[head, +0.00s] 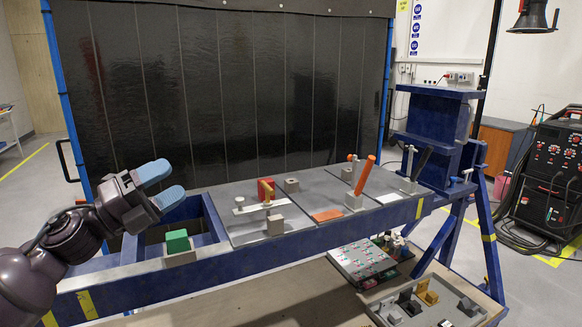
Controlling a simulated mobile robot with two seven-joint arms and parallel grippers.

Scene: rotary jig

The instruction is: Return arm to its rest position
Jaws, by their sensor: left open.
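My left gripper (162,186) is at the left of the head view, with two light-blue fingertips spread apart and nothing between them. It is in the air above the left part of the blue jig frame (135,290), up and left of a green block (177,241) in a grey holder. The left arm comes in from the lower left. My right gripper is not in the view.
A dark curtain (240,90) hangs behind. Trays (362,259) of parts lie in front.

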